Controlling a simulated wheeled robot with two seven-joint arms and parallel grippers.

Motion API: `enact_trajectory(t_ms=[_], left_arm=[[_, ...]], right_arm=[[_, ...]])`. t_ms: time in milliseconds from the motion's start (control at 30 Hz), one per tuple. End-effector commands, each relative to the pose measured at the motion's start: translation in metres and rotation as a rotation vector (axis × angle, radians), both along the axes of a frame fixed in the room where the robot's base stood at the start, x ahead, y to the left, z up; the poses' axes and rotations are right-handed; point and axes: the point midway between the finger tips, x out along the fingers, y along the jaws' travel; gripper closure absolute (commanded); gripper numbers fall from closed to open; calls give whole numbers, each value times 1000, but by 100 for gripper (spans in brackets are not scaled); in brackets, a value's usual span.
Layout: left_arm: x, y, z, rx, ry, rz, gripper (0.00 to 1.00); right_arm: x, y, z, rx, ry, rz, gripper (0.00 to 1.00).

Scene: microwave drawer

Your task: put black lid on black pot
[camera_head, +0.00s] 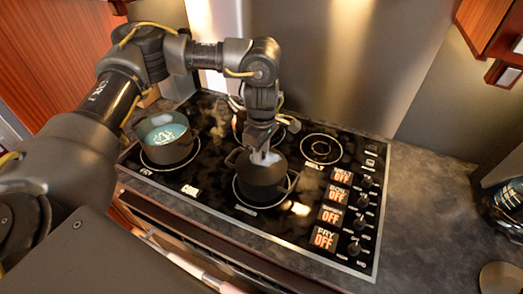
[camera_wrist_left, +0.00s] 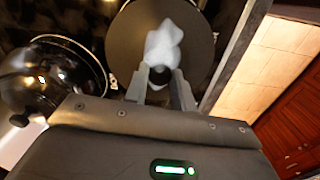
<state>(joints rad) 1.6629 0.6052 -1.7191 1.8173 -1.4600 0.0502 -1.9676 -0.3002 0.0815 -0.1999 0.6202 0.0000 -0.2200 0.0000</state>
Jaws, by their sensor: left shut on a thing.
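The black pot (camera_head: 262,182) stands on a front burner in the middle of the cooktop. My left gripper (camera_head: 264,150) reaches down right above it, fingers pointing down. In the left wrist view, the gripper (camera_wrist_left: 161,88) is shut on the knob of the round black lid (camera_wrist_left: 200,70). The lid's disc fills the upper middle of that view. A whitish blob shows by the knob, and I cannot tell what it is. The lid is at the pot's mouth; whether it touches the rim is hidden. My right gripper is out of view.
A grey pot with teal contents (camera_head: 166,139) stands on the left burner. A rear right burner (camera_head: 321,149) is empty. Knobs with OFF displays (camera_head: 338,192) line the cooktop's right side. A glossy dark vessel (camera_wrist_left: 45,80) is left of the lid in the wrist view.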

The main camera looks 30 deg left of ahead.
Motion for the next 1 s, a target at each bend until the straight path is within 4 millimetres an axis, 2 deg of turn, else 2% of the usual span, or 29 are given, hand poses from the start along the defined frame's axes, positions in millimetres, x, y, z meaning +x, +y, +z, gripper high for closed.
enact_trajectory(t_ms=[467, 500, 667, 867, 1000], left_arm=[[0, 0, -2, 0, 0, 0, 100], [0, 0, -2, 0, -1, 0, 70], [0, 0, -2, 0, 0, 0, 49], [0, 0, -2, 0, 0, 0, 48], [0, 0, -2, 0, 0, 0, 30]], right_arm=[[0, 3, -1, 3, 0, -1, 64], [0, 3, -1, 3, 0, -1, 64], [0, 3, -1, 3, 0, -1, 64], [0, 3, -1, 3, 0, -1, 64], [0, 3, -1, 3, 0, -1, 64]])
